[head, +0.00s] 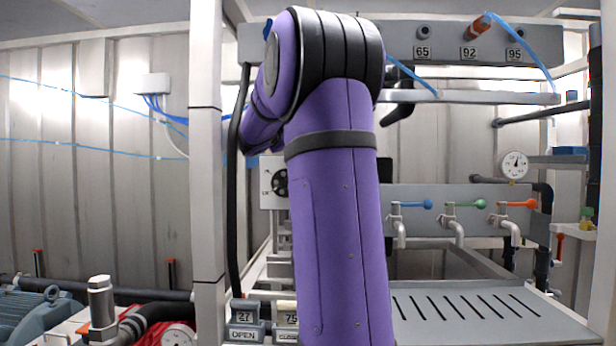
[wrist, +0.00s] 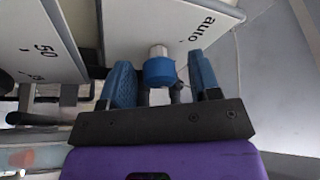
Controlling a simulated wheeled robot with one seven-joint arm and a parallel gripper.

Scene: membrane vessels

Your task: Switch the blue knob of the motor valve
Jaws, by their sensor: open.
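In the wrist view, a blue knob (wrist: 159,72) with a silver-white end sits beside a pale panel (wrist: 140,25) marked "auto". My gripper (wrist: 160,64) is open, with one blue finger on each side of the knob. A gap shows between the knob and each finger, so I see no grip on it. In the head view my purple arm fills the middle and hides the knob and most of the gripper area.
In the head view, blue, green and orange tap handles (head: 465,204) line a grey panel at right, above a slotted tray (head: 470,305). A white post (head: 207,150) stands left of my arm. Boxes marked OPEN and CLOSE (head: 245,333) sit low in front.

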